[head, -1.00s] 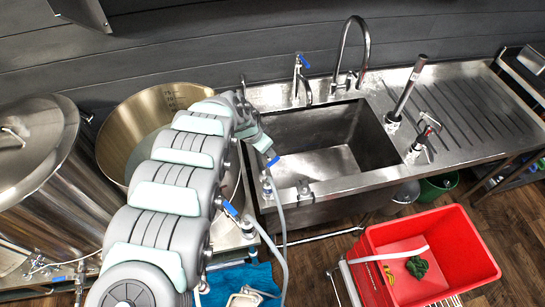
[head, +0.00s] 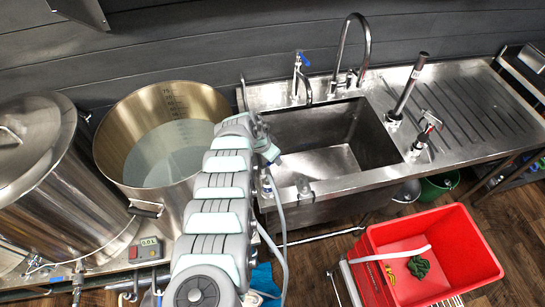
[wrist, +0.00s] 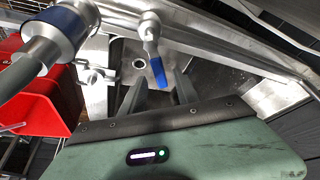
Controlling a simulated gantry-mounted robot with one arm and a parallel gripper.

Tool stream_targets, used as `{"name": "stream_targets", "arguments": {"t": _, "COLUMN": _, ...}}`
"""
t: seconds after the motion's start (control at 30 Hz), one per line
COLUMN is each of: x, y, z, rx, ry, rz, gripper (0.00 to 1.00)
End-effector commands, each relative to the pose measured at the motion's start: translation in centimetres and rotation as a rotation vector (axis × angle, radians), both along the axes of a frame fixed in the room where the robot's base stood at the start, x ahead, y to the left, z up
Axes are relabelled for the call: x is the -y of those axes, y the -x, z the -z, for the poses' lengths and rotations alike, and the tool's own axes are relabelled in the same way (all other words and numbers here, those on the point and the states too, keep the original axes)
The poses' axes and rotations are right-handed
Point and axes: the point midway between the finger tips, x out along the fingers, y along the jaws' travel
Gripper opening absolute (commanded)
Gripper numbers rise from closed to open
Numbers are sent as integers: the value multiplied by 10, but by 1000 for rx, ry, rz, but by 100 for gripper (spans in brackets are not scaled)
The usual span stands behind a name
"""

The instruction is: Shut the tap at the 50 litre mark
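The open steel kettle (head: 153,197) stands left of the sink in the head view. Pale liquid (head: 165,155) fills its lower part. A dark scale (head: 180,105) runs up its inner wall; its figures are too small to read surely at the liquid line. In the wrist view a tap with a blue lever (wrist: 158,72) lies just ahead of my gripper (wrist: 160,90). The two dark fingers are apart, one on each side of the lever's tip; I cannot tell whether they touch it. In the head view my gripper is mostly hidden by my arm near the sink's left edge.
The steel sink (head: 330,190) has another blue-handled tap (head: 300,65) at its back. A grey hose (head: 282,235) hangs beside my arm. A red crate (head: 440,225) stands at front right. A lidded steel vessel (head: 50,190) and a control box (head: 146,250) are at left.

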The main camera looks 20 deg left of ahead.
Motion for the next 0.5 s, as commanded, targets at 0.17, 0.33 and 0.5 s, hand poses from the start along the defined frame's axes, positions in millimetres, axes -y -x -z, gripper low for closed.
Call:
{"name": "stream_targets", "arguments": {"t": 0.17, "x": 0, "y": 0, "z": 0, "rx": 0, "ry": -1, "rz": 0, "gripper": 37}}
{"name": "stream_targets", "arguments": {"t": 0.33, "x": 0, "y": 0, "z": 0, "rx": 0, "ry": -1, "rz": 0, "gripper": 29}}
{"name": "stream_targets", "arguments": {"t": 0.5, "x": -1, "y": 0, "z": -1, "rx": 1, "ry": 0, "rz": 0, "gripper": 15}}
